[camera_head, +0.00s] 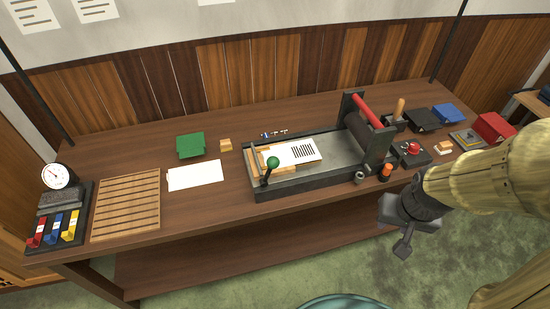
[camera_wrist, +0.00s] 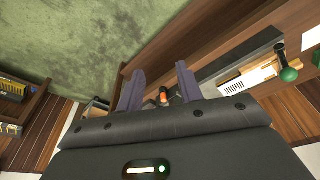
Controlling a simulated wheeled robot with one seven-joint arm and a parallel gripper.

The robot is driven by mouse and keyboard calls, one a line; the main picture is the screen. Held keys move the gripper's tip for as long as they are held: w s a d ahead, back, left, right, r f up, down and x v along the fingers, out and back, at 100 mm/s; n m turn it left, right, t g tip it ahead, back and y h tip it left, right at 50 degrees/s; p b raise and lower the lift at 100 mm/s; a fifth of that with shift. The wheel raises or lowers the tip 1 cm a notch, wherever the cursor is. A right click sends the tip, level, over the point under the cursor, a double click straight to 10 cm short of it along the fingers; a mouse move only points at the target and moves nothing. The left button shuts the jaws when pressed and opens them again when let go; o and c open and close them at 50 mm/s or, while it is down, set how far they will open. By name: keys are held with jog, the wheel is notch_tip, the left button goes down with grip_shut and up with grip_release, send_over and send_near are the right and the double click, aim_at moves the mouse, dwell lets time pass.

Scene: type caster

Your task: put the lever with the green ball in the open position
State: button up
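The lever (camera_head: 266,176) with the green ball (camera_head: 273,163) stands at the front left corner of a dark press bed (camera_head: 290,184). It is nearly upright in the head view, with the ball tilted slightly right. The green ball also shows at the right of the wrist view (camera_wrist: 289,74). I cannot tell which lever position counts as open. My gripper (camera_head: 403,246) hangs in front of the table's front edge, to the right of the lever and well apart from it. In the wrist view my gripper's two fingers (camera_wrist: 158,72) are apart with nothing between them.
A roller frame with a red bar (camera_head: 366,110) rises at the bed's right. An orange-topped container (camera_head: 386,170) and a red-button box (camera_head: 411,152) stand near the front edge. White paper (camera_head: 195,175) and a slatted wooden rack (camera_head: 125,205) lie left. Open floor lies in front.

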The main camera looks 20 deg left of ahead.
jog(key=o, duration=0.5)
jog(key=shift+w+f, duration=0.1)
jog(key=w+a+f+n+t+y, duration=0.4)
jog(key=w+a+f+n, duration=0.3)
jog(key=w+a+f, duration=0.35)
jog(key=s+a+f+t+y+b, duration=0.1)
jog(key=a+t+y, duration=0.5)
jog(key=a, duration=0.6)
jog(key=shift+s+f+t+y, duration=0.2)
jog(key=shift+s+t+y, duration=0.1)
jog(key=shift+s+y, duration=0.7)
jog(key=shift+w, duration=0.15)
jog(key=shift+a+f, duration=0.1)
